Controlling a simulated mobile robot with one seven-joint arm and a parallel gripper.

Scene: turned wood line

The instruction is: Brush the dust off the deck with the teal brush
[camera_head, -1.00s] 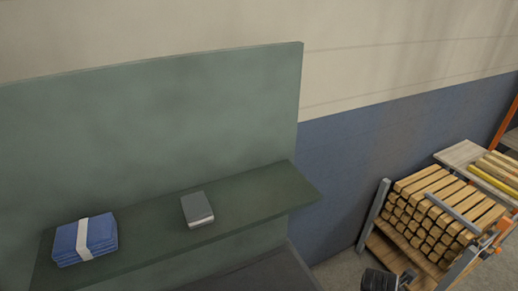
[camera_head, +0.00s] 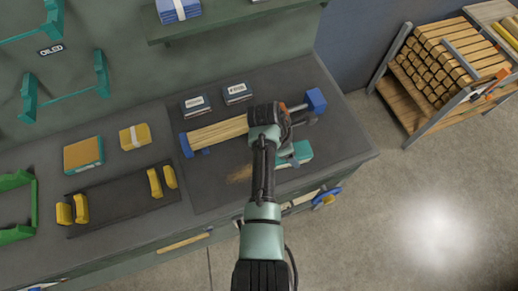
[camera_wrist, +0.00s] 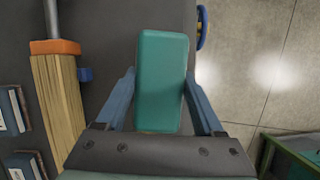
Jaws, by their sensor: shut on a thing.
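The teal brush (camera_head: 303,152) is over the right part of the dark deck (camera_head: 330,165), beside the front of the long wooden piece. In the wrist view the teal brush (camera_wrist: 162,75) stands as a block between the two blue fingers. My gripper (camera_wrist: 162,100) is shut on it. In the head view my gripper (camera_head: 290,153) is partly hidden by my own wrist. A tan patch of dust (camera_head: 240,174) lies on the deck just left of my arm. The brush's bristles are hidden, and I cannot tell whether it touches the deck.
A long wooden piece (camera_head: 218,133) with blue end blocks lies behind the dust. Two small dark boxes (camera_head: 236,93) are behind it. A black rack with yellow holders (camera_head: 155,182) is to the left. A wood cart (camera_head: 450,75) stands right of the bench, across open floor.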

